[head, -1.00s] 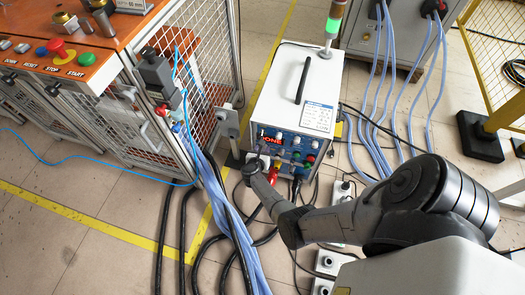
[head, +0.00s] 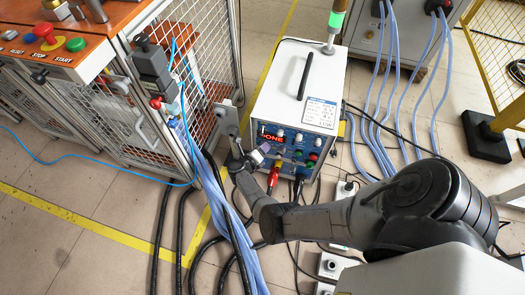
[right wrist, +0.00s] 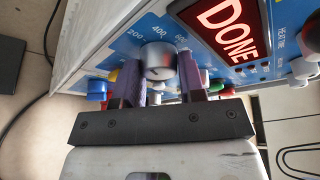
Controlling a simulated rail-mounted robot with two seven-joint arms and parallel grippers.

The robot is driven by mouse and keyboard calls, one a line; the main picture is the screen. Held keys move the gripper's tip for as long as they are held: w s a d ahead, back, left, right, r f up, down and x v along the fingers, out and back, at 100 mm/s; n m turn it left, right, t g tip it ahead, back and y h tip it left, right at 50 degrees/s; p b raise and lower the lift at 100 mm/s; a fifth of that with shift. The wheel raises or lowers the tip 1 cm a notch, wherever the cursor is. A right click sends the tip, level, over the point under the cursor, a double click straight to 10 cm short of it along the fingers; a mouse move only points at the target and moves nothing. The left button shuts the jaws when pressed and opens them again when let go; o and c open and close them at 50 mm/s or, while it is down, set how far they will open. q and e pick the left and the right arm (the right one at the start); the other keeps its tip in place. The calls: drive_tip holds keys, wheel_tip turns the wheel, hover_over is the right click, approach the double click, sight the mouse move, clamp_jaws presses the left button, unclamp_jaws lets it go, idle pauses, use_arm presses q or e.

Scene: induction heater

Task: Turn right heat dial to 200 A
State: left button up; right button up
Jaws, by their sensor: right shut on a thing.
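The white induction heater (head: 275,97) stands on the floor with a blue front panel. In the right wrist view a silver round dial (right wrist: 159,55) sits on the panel beside a printed scale with 200 and 400 readable. My right gripper (right wrist: 158,66) has its purple fingers on either side of this dial, shut on it. I cannot clearly read which mark the dial points to. In the head view the right gripper (head: 254,158) is at the panel's left part, hiding some of it. My left gripper is not in view.
A red DONE display (right wrist: 229,27) is beside the dial. Coloured knobs and buttons crowd the panel. A red plug (head: 273,178) and cables hang below. A caged workbench (head: 75,62) stands to the left, and blue-grey hoses (head: 225,215) run close by.

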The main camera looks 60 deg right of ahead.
drive_tip(key=shift+f+n+g+b, duration=0.15)
drive_tip(key=shift+n+g+b, duration=0.15)
drive_tip(key=shift+n+b, duration=0.35)
drive_tip(key=shift+n, duration=0.25)
drive_tip(key=o, duration=0.9)
